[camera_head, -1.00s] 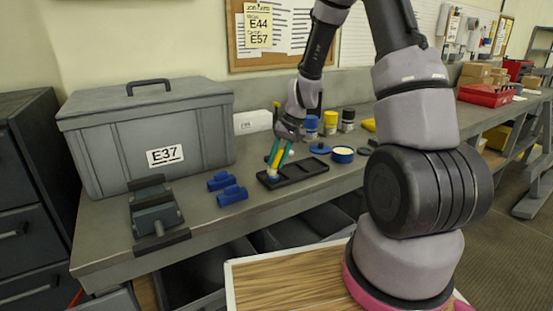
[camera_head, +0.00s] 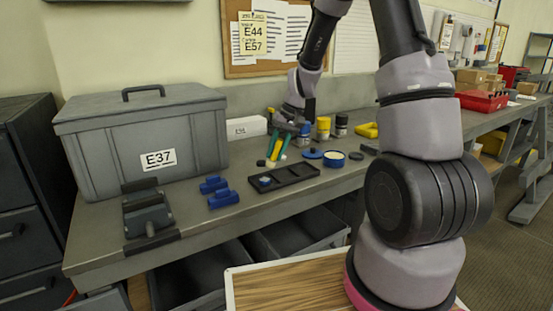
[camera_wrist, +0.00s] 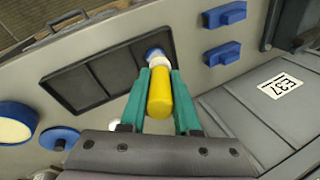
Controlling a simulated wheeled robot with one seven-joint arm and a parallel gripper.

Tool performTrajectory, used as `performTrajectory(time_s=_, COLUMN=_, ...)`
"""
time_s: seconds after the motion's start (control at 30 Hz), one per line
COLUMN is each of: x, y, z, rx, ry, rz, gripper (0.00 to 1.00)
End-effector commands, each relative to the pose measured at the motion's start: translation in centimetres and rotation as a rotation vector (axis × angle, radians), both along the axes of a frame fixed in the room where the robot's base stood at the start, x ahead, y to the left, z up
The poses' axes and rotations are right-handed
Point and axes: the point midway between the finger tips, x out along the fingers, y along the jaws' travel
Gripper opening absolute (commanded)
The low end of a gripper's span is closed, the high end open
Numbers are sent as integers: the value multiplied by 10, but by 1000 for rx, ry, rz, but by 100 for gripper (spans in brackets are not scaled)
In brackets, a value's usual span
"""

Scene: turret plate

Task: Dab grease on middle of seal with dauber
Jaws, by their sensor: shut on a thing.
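My gripper (camera_head: 278,147) is shut on the dauber, above the bench just behind the tray's left part. The dauber has a yellow handle (camera_wrist: 160,92) and a pale head (camera_wrist: 158,61), which points down. In the wrist view the dauber stands between my teal fingers (camera_wrist: 159,100). A small blue round piece, seemingly the seal (camera_head: 265,181), lies in the left compartment of the black tray (camera_head: 286,180). In the wrist view the seal (camera_wrist: 153,51) is partly hidden behind the dauber's head; contact cannot be told. An open blue tin with cream-coloured contents, seemingly grease (camera_head: 335,156), stands right of the tray.
A blue lid (camera_head: 312,153) lies beside the tin. Blue blocks (camera_head: 224,197) and a dark clamp-like fixture (camera_head: 148,214) are to the left. A large grey case (camera_head: 145,140) stands behind them. Capped containers (camera_head: 323,128) stand behind the tin. The bench front is mostly clear.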

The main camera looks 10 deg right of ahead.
Motion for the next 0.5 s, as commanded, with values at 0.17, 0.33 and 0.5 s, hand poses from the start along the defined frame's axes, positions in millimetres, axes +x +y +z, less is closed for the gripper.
performTrajectory(time_s=0.17, x=-1, y=1, z=17, rx=0, ry=-2, rz=-2, gripper=0)
performTrajectory(time_s=0.33, x=-2, y=2, z=28, rx=0, ry=0, rz=-2, gripper=0)
performTrajectory(time_s=0.5, x=-3, y=2, z=30, rx=0, ry=1, rz=-3, gripper=0)
